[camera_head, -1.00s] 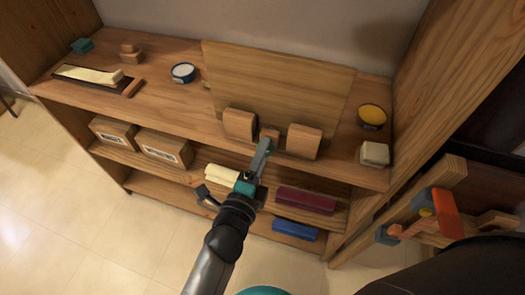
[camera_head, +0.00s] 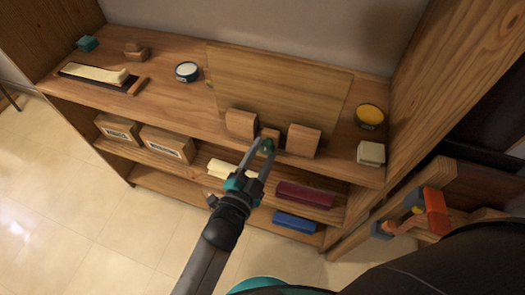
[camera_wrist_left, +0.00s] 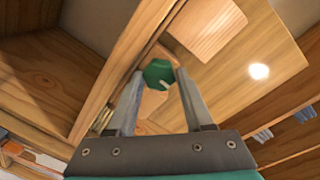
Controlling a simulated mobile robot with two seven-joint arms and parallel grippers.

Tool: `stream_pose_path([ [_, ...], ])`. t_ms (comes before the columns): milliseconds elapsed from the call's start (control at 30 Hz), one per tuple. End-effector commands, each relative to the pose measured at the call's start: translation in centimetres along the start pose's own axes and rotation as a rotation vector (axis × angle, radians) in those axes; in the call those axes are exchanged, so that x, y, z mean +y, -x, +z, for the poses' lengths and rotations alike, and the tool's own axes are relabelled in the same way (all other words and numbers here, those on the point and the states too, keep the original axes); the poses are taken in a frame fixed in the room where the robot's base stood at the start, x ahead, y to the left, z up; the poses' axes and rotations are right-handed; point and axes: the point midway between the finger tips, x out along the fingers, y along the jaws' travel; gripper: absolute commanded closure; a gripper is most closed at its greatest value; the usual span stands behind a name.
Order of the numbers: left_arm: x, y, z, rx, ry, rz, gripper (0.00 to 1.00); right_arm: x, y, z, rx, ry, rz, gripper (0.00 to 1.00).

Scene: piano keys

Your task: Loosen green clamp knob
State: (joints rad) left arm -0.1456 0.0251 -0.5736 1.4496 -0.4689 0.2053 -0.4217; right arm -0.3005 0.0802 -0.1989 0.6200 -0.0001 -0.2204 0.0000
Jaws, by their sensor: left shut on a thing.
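The green clamp knob (camera_head: 268,144) is at the front edge of the upper shelf, by a small wooden block (camera_head: 270,134) between two larger upright blocks. In the left wrist view it is a green hexagonal knob (camera_wrist_left: 158,72) with a pale mark on its face. My left gripper (camera_head: 266,148) reaches up to it from below and in front, with one finger on each side. In the left wrist view the left gripper's fingertips (camera_wrist_left: 159,75) flank the knob and are shut on it. My right gripper is not in view.
A thin wooden panel (camera_head: 280,85) stands behind the upright blocks (camera_head: 241,123) (camera_head: 303,140). Boxes and coloured bundles fill the lower shelf. An orange-red clamp (camera_head: 437,210) is at far right.

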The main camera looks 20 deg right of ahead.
Motion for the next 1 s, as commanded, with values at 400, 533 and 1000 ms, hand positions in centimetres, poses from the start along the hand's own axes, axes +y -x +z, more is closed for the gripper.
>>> stream_pose_path([
  [400, -0.06, -0.05, -0.10, 0.009, 0.053, -0.002, 1.00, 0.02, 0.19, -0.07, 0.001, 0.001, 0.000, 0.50],
  [533, -0.06, -0.05, -0.11, 0.009, 0.053, -0.002, 1.00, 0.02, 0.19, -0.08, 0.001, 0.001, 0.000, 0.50],
  [1000, -0.03, -0.03, -0.05, 0.007, 0.051, -0.001, 0.18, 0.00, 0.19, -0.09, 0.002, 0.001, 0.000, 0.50],
])
